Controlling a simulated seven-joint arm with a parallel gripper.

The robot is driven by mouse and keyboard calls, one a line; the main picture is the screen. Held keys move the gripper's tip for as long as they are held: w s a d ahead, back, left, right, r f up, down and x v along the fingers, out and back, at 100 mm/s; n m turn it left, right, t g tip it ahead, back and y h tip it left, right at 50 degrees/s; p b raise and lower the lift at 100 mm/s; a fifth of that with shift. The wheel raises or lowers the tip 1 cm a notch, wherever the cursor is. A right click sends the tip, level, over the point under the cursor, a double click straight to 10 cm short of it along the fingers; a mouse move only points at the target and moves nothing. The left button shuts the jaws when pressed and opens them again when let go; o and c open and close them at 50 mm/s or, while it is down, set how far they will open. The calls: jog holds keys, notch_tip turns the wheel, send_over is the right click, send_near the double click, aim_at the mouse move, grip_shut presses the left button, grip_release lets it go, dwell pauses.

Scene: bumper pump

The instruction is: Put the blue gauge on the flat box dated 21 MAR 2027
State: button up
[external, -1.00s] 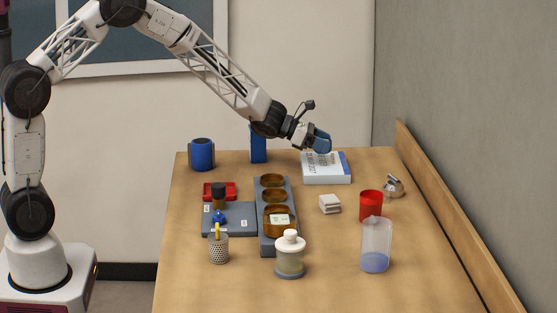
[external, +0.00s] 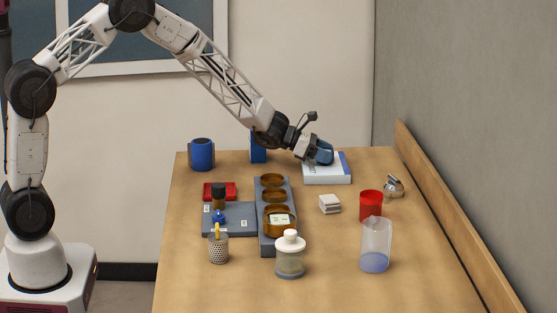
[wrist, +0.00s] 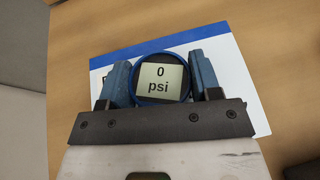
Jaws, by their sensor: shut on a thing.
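The blue gauge (wrist: 162,80) is round, with a pale display reading "0 psi". My gripper (wrist: 163,82) is shut on it, one finger on each side. In the external view my gripper (external: 322,152) is over the flat white box with a blue edge (external: 328,174) at the back of the table. In the wrist view this box (wrist: 232,70) lies right under the gauge. I cannot tell whether the gauge touches the box. The box's date is not readable now, as my gripper covers much of its top.
A white block (external: 329,204), a red cup (external: 371,205), a clear jug (external: 376,247) and a metal item (external: 393,186) stand nearer. A dark rack (external: 266,235) holds amber jars. A blue mug (external: 202,154) stands back left. A wooden ledge (external: 450,213) borders the right side.

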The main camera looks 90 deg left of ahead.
jog(key=shift+f, duration=0.1)
jog(key=o, duration=1)
jog(key=v, duration=1.2)
jog(key=shift+d, duration=0.1)
dwell(0.7)
